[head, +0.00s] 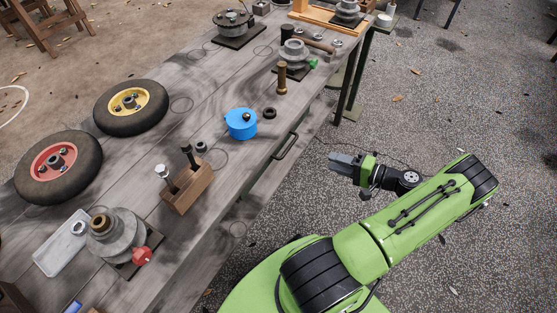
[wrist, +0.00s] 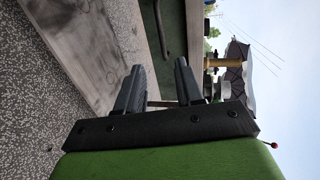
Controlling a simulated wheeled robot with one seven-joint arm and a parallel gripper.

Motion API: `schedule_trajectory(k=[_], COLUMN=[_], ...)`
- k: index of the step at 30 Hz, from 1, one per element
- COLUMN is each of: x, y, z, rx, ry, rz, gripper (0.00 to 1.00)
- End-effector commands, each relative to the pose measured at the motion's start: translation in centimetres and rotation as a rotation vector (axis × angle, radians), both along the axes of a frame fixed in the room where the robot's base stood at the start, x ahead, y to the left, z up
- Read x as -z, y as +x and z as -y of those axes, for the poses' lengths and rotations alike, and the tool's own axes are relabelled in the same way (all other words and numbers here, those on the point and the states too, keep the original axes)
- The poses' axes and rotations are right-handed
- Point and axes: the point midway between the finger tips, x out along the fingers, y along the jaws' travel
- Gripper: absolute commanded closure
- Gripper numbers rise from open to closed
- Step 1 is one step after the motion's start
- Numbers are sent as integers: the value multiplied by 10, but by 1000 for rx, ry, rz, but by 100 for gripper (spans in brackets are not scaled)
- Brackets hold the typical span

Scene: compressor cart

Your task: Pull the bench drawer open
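The wooden bench (head: 195,95) runs diagonally across the head view. A dark bar handle (head: 286,147) sticks out from its near side edge, on the drawer front. The drawer looks closed, though its front is seen too steeply to be sure. My gripper (head: 334,160) is to the right of the handle, apart from it, over the paved floor. In the wrist view my gripper (wrist: 158,75) has its two fingers spread with nothing between them. The handle (wrist: 163,32) shows beyond the fingertips there, near the top edge.
On the bench top stand a blue round pot (head: 241,123), a wooden block with bolts (head: 187,185), two wheels (head: 131,106) and several metal parts. A brass-coloured cylinder (head: 282,80) stands near the bench edge. The floor (head: 440,110) right of the bench is free.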

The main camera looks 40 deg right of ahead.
Motion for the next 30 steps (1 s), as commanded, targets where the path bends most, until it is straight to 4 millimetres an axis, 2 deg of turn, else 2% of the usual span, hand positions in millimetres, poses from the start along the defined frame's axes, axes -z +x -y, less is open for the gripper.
schedule_trajectory(k=[2,5,15,21,25,30], x=[1,3,22,30,31,30], y=[3,18,97,133,143,145], z=[0,-6,-36,-48,-51,-51], rx=[8,2,-1,0,2,4], ry=[2,4,3,3,3,3], rz=[10,8,6,4,4,4], gripper=[63,63,63,63,63,63])
